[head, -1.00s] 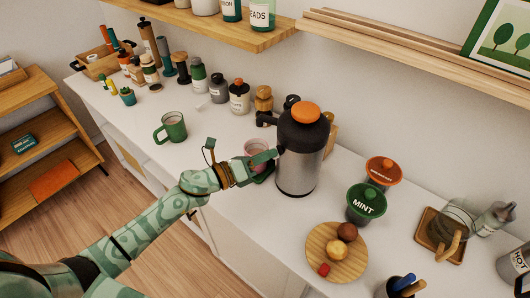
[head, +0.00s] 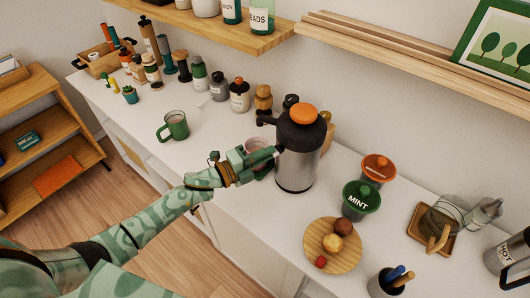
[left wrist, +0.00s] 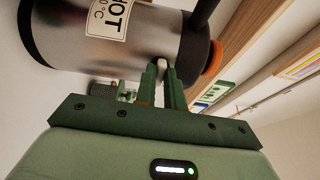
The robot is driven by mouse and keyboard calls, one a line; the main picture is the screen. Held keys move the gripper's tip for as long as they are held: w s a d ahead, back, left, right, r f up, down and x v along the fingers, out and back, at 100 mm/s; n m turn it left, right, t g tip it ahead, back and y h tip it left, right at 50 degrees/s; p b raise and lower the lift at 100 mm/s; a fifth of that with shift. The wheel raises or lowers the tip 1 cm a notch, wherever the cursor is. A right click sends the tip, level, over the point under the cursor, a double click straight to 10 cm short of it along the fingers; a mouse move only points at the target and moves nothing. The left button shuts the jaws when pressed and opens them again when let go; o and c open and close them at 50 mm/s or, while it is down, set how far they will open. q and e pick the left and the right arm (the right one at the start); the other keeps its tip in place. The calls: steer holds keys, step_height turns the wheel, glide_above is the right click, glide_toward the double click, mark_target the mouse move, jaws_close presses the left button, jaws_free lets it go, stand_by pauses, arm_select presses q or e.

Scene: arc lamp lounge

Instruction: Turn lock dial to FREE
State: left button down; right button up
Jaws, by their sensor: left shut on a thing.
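The steel vacuum flask (head: 297,165) stands upright on the white counter, with a dark top and an orange cap (head: 303,114). My left gripper (head: 274,153) is at its left side, just below the dark top. In the left wrist view the flask (left wrist: 130,50) lies sideways with a "HOT" label. There my two green fingers (left wrist: 162,72) are closed on a small pale knob, the lock dial (left wrist: 162,63), at the flask's side. The fingers hide most of the dial, and no FREE marking is readable. My right gripper is not in view.
A pink cup (head: 259,148) stands close behind my left gripper. A green mug (head: 174,127) is farther left. A green MINT tub (head: 358,202), an orange tub (head: 378,168) and a round wooden board (head: 347,258) are right of the flask. A wooden shelf (head: 225,30) hangs above.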

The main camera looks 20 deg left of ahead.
arm_select(q)
steer(key=shift+n, duration=0.3)
steer(key=c, duration=1.5)
jaws_free()
steer(key=v, duration=1.6)
steer(key=shift+s+a, duration=0.15)
